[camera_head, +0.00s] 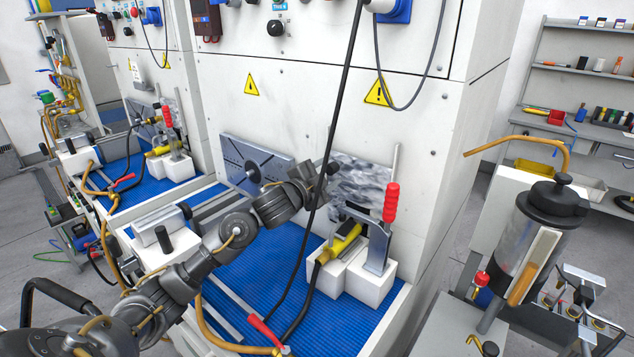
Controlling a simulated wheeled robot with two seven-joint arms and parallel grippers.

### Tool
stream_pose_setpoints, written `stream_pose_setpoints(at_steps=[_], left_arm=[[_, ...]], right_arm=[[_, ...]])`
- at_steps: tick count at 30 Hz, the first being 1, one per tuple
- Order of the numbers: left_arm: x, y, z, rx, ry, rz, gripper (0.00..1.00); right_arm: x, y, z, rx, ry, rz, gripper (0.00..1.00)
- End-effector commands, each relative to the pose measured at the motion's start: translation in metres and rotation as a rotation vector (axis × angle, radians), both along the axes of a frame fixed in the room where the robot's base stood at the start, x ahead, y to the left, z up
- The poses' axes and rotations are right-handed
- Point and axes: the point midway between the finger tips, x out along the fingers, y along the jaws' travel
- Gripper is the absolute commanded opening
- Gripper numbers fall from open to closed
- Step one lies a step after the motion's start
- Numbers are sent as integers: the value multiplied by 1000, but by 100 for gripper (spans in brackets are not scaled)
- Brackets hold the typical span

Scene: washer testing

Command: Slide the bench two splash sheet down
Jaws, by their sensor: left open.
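A shiny, mottled grey sheet (362,181), which looks like the splash sheet, stands upright against the white cabinet front behind the bench. Its lower part is hidden by the clamp and the yellow-bodied fitting. My left gripper (328,176) is open at the sheet's left edge, with its arm reaching in from the lower left. A black hanging cable crosses in front of the gripper, and I cannot tell whether the fingers touch the sheet. My right gripper is not in view.
A red-handled clamp (390,203) and a yellow-bodied fitting (342,241) sit on white blocks before the sheet. A slotted grey plate (243,160) stands left. Blue matting (263,262) covers the bench. A dark cylinder (541,222) stands right.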

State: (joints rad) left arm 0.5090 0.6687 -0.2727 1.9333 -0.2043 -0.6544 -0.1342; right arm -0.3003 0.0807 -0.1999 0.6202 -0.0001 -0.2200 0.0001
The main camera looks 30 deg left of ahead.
Motion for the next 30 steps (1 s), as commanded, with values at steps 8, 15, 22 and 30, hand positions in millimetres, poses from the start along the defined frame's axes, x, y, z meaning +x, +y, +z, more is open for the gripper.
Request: stream_pose_setpoints(at_steps=[8,15,22,30], left_arm=[[-56,8,-4,5,3,0,49],[-85,12,-2,2,3,0,49],[-91,12,-2,1,3,-1,49],[-90,12,-1,1,3,-1,49]], right_arm=[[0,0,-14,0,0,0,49],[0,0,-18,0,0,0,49],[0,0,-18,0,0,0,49],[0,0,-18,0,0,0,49]])
